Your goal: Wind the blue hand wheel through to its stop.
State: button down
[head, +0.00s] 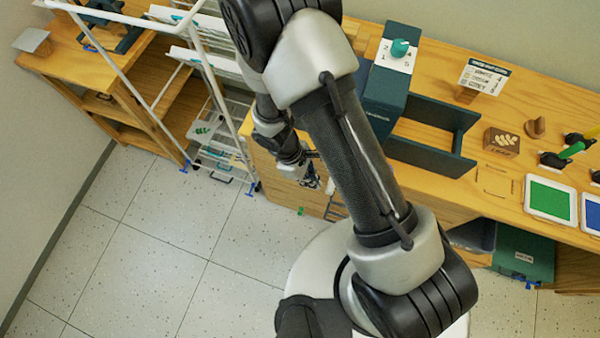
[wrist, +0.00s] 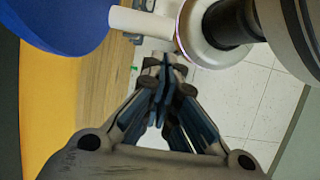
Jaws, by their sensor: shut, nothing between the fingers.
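A large, smooth blue rounded shape (wrist: 55,22) fills the upper left of the wrist view and is cut off by the frame. It looks like part of the blue hand wheel, but I cannot be sure. No blue hand wheel can be made out in the head view, where my arm covers much of the middle. My gripper (wrist: 162,64) is shut and empty, with its fingertips to the right of and below the blue shape, apart from it in the picture. In the head view my gripper (head: 312,178) is low beside the wooden cabinet front, partly hidden.
A wooden counter (head: 440,190) runs along the right with a dark blue box (head: 388,85) and an open dark tray (head: 425,165). A white wire rack (head: 215,120) stands left of my gripper. The tiled floor (head: 150,230) is clear at lower left.

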jog(key=shift+s+d+f, duration=0.2)
jog(key=shift+d+f, duration=0.1)
jog(key=shift+d, duration=0.35)
jog(key=shift+f, duration=0.1)
jog(key=d+f+h+b, duration=0.1)
jog(key=f+g+h+b, duration=0.1)
jog(key=shift+s+d+f+b, duration=0.35)
jog(key=shift+d, duration=0.05)
